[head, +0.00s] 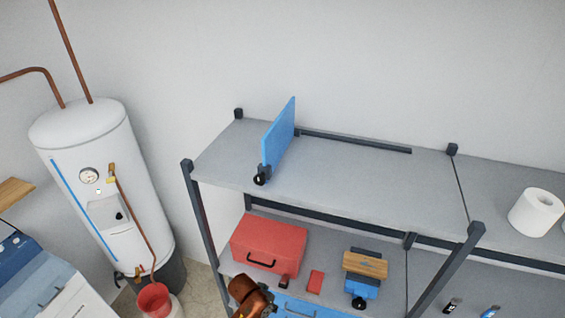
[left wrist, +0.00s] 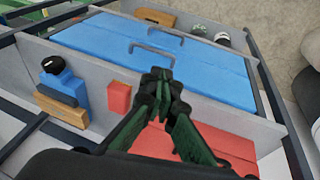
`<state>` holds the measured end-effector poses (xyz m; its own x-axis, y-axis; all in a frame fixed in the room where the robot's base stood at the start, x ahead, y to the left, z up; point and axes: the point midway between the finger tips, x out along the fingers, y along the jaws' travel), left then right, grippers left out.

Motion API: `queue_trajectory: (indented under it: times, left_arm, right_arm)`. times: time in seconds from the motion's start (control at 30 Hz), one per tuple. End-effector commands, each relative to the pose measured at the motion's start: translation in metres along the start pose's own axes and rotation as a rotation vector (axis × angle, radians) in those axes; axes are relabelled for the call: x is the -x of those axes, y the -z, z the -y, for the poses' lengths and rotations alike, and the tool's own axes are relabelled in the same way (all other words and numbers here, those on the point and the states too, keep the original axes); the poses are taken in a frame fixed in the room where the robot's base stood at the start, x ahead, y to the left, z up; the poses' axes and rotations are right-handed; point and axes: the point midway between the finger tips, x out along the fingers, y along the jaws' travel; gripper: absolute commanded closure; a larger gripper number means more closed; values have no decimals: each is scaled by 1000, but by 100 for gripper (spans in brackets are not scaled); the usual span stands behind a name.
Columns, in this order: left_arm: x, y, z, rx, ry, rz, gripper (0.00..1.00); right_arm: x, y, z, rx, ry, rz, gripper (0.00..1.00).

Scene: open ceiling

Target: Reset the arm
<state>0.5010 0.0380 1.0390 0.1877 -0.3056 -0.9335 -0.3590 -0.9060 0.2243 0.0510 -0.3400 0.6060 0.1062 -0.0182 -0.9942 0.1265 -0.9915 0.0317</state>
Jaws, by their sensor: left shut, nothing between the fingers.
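My left arm, orange-brown, comes up at the bottom of the head view, in front of the shelving unit (head: 330,165). My left gripper (left wrist: 160,80) is dark with green inner pads. In the left wrist view its fingers meet at the tips, shut and empty. A small red box (left wrist: 119,98) lies to the left of the fingers and a large red case (left wrist: 232,150) is partly hidden behind them. Long blue cases (left wrist: 185,65) with grey handles lie beyond the fingertips. My right gripper is in neither view.
The upper shelf holds an upright blue panel (head: 280,138) and a white paper roll (head: 536,212). A blue tool with a wooden block (head: 365,264) stands on the middle shelf. A white water heater (head: 105,190) and red bucket (head: 155,299) stand left. Dark posts edge the shelves.

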Motion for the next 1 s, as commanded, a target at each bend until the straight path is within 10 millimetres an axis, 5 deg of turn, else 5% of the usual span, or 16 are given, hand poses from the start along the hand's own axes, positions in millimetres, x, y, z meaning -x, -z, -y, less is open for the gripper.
queue_trajectory:
  times: [0.4,0.6,1.0]
  left_arm:
    - [90,-178,122,183,168,-108,100]
    - [128,-234,154,223,265,-100,100]
    - [187,-312,188,267,414,-63,100]
  right_arm:
    - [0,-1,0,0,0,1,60]
    - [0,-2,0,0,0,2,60]
    - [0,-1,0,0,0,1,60]
